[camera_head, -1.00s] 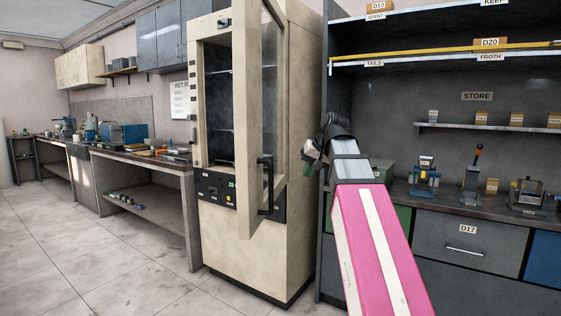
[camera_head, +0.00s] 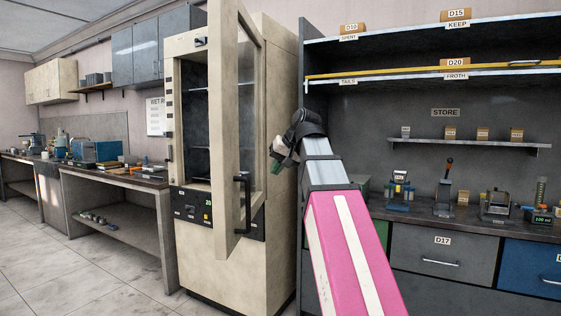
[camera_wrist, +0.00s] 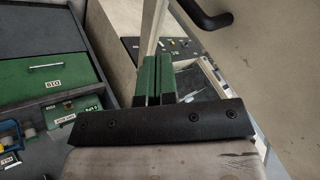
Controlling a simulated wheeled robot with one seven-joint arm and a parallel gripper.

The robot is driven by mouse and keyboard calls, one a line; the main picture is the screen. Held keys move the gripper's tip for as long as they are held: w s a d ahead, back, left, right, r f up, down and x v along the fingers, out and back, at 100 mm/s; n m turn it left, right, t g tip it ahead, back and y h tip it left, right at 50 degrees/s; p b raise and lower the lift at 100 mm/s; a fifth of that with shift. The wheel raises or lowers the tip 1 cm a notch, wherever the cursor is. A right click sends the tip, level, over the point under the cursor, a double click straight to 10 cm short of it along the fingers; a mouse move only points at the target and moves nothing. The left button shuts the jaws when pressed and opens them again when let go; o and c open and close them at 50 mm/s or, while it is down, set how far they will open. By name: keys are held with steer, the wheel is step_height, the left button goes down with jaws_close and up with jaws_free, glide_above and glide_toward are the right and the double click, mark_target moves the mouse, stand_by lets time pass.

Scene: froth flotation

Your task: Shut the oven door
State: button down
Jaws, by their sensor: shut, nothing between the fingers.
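The oven (camera_head: 190,250) is a tall cream cabinet left of centre in the head view. Its cream-framed glass door (camera_head: 223,130) stands open, swung out toward me, and the dark shelved inside shows to its left. A black handle (camera_head: 243,203) is on the door; it also shows at the top of the wrist view (camera_wrist: 203,14). My gripper (camera_head: 279,160) is right of the door, beside the cabinet's right side, apart from the handle. In the wrist view, its green fingers (camera_wrist: 153,80) are shut together and empty. The door's panel fills the right of that view.
A dark storage unit with shelves (camera_head: 440,75) and drawers (camera_head: 440,255) stands close on the right. A bench (camera_head: 115,180) with equipment runs along the left wall. The tiled floor (camera_head: 90,270) is clear in front of it.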

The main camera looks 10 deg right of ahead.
steer(key=w+a+f, duration=0.2)
steer(key=a+f, duration=0.1)
steer(key=a, duration=0.3)
steer(key=shift+f, duration=0.25)
steer(key=shift+w, duration=0.1)
